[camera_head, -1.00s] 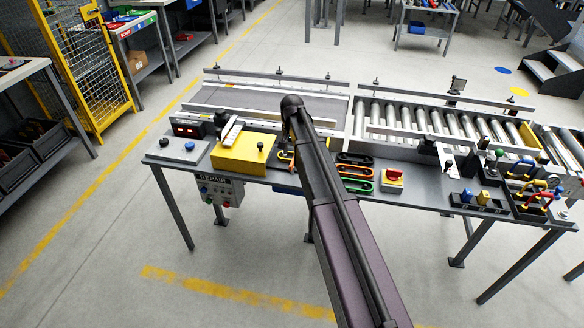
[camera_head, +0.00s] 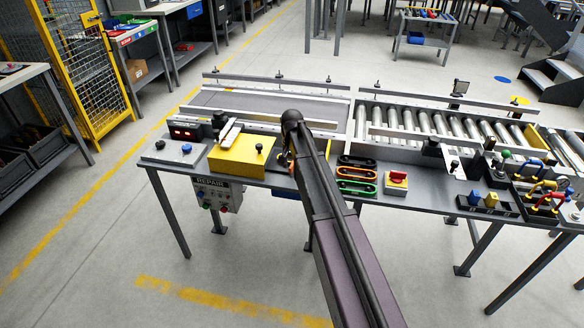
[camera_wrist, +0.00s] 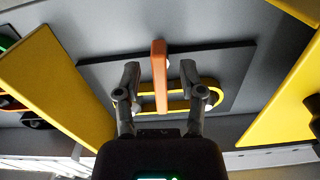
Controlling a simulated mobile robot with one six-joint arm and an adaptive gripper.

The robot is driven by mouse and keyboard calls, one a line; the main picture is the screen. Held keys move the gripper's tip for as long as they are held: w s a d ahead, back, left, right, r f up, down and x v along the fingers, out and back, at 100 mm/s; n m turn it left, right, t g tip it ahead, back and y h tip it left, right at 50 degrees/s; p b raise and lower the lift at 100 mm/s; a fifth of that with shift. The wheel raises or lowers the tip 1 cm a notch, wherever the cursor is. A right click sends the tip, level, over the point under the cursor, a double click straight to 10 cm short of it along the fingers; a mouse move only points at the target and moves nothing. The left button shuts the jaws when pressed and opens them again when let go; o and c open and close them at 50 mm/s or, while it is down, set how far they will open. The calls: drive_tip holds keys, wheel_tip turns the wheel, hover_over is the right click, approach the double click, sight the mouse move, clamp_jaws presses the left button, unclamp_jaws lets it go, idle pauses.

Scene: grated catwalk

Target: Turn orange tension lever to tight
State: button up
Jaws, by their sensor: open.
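The orange tension lever (camera_wrist: 160,85) shows in the wrist view as a straight bar over a dark plate (camera_wrist: 232,62). A yellow loop (camera_wrist: 205,95) on the plate passes around or behind the lever. My gripper (camera_wrist: 160,73) is open, with one finger on each side of the lever and a visible gap on both sides. In the head view my arm hides most of the lever; a small orange bit (camera_head: 292,168) shows beside the arm at the bench's front edge. Any marks for tight are not readable.
A yellow box (camera_head: 238,157) stands left of my arm on the bench. A roller conveyor (camera_head: 440,125) runs behind. Yellow blocks flank the plate in the wrist view.

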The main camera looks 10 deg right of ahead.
clamp_jaws()
drive_tip(key=shift+n, duration=0.6)
unclamp_jaws()
drive_tip(key=shift+m, duration=0.5)
